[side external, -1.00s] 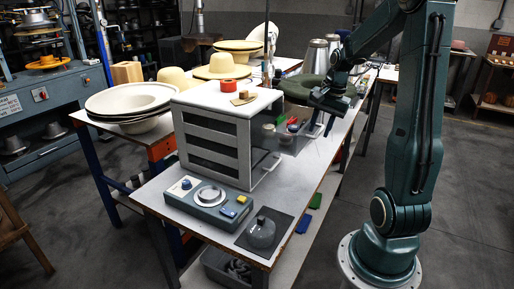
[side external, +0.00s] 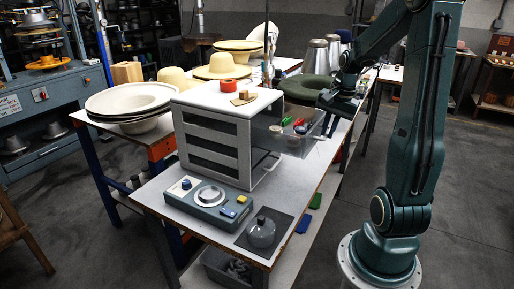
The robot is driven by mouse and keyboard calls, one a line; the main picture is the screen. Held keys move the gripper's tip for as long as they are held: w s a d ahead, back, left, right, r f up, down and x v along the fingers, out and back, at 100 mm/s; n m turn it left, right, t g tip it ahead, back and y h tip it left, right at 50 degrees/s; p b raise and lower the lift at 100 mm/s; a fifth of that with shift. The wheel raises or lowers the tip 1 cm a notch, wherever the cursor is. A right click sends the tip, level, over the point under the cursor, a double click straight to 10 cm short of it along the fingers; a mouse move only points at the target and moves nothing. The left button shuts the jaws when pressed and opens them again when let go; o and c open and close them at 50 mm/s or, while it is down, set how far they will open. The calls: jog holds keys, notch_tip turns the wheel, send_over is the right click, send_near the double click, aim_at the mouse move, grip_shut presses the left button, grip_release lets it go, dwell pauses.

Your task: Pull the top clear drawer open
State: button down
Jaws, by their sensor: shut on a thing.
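The top clear drawer (side external: 292,142) sticks out from the right side of the white and grey cabinet (side external: 243,147), above the tabletop. Through its clear walls I see small red, green and dark items (side external: 300,127) inside. My gripper (side external: 331,122) is at the drawer's outer end, on the side away from the cabinet. It is shut on the drawer's front, probably its handle, but the grip itself is too small and dark to make out. A lower pale frame or drawer handle (side external: 268,172) shows at the cabinet's side beneath the top drawer.
A control box (side external: 208,197) and a grey dome-shaped thing (side external: 261,233) stand in front. A green hat (side external: 305,88) and metal cones (side external: 315,58) are behind the drawer.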

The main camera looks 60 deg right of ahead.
jog(key=shift+s, duration=1)
jog(key=c, duration=1.5)
grip_release()
